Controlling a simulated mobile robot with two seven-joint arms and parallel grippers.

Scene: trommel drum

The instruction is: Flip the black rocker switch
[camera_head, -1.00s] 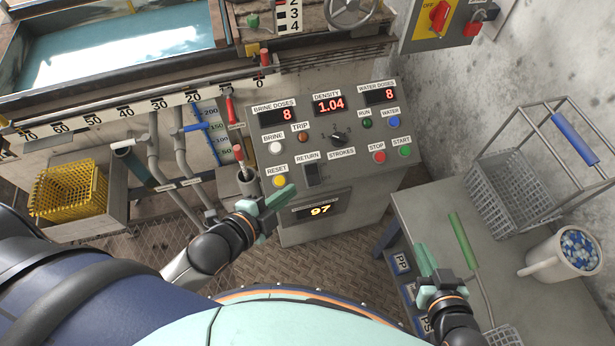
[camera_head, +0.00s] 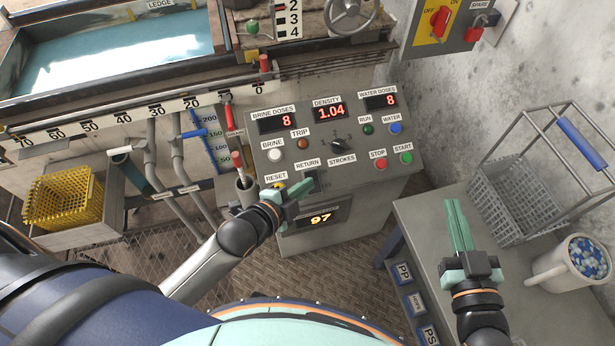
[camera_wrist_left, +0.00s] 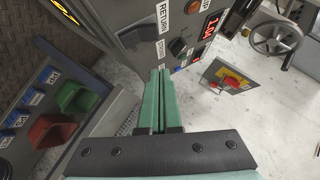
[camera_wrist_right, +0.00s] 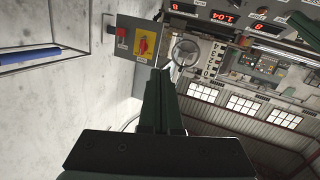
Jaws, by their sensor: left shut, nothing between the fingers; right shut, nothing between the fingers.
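The black rocker switch (camera_head: 313,174) sits below the RETURN label on the sloping grey control panel (camera_head: 350,180). My left gripper (camera_head: 308,187) is shut and empty, its green fingertips close in front of the switch and hiding part of it. I cannot tell whether they touch. In the left wrist view the dark switch (camera_wrist_left: 131,38) shows above and left of the shut fingertips (camera_wrist_left: 160,73). My right gripper (camera_head: 456,204) is shut and empty above the side table; its shut fingers also show in the right wrist view (camera_wrist_right: 160,75).
The yellow RESET button (camera_head: 280,186) is beside my left fingers, and the black STROKES knob (camera_head: 339,145) is to their upper right. The side table (camera_head: 420,215) bears a wire basket (camera_head: 515,200) and a white jug (camera_head: 562,272).

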